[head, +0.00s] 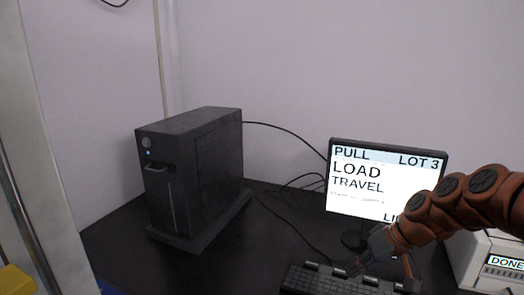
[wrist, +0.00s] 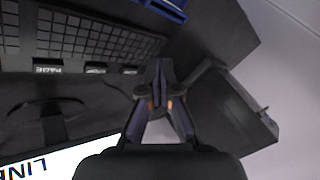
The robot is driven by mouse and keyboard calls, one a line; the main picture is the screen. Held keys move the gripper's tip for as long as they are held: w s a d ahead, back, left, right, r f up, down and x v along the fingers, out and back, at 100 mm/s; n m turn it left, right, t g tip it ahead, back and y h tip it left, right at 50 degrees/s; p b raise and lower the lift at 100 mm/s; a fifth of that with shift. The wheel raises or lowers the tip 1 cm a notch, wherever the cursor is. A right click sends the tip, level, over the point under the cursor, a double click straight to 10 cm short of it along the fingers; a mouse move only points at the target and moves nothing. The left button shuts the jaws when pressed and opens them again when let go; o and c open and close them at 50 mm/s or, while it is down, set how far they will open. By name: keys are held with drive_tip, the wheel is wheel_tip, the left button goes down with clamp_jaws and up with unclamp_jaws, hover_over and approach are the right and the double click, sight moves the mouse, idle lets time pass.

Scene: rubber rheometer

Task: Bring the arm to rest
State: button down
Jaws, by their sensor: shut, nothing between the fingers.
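My arm (head: 465,203), with reddish-brown links, reaches in from the right edge of the head view, in front of the monitor's right side. My gripper is dark and hangs at the arm's end above the keyboard, partly blending with it in the head view. In the wrist view my gripper (wrist: 159,72) shows its two fingers brought together at the tips, with nothing held between them.
A keyboard (head: 318,282) lies on the black desk below a monitor (head: 350,205). A black computer tower (head: 190,175) stands left; cables run behind. A white device (head: 483,262) labelled DONE is at right. The desk between tower and keyboard is mostly clear.

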drive_tip(key=s+a+g+h+p, duration=0.1)
drive_tip(key=s+a+h, duration=0.1)
drive_tip(key=s+a, duration=0.35)
drive_tip(key=s+a+g+h, duration=0.1)
drive_tip(key=s+a+g, duration=0.1)
drive_tip(key=s, duration=0.7)
drive_tip(key=s+d+m+h, duration=0.1)
drive_tip(key=s+d, duration=0.1)
drive_tip(key=s, duration=0.5)
drive_tip(key=s+d+f+m+g+h+p, duration=0.1)
drive_tip(key=s+h, duration=0.1)
drive_tip(key=s, duration=0.6)
drive_tip(key=shift+d+h, duration=0.3)
drive_tip(key=shift+d, duration=0.05)
drive_tip(key=shift+d+f+m, duration=0.1)
drive_tip(key=shift+m, duration=0.2)
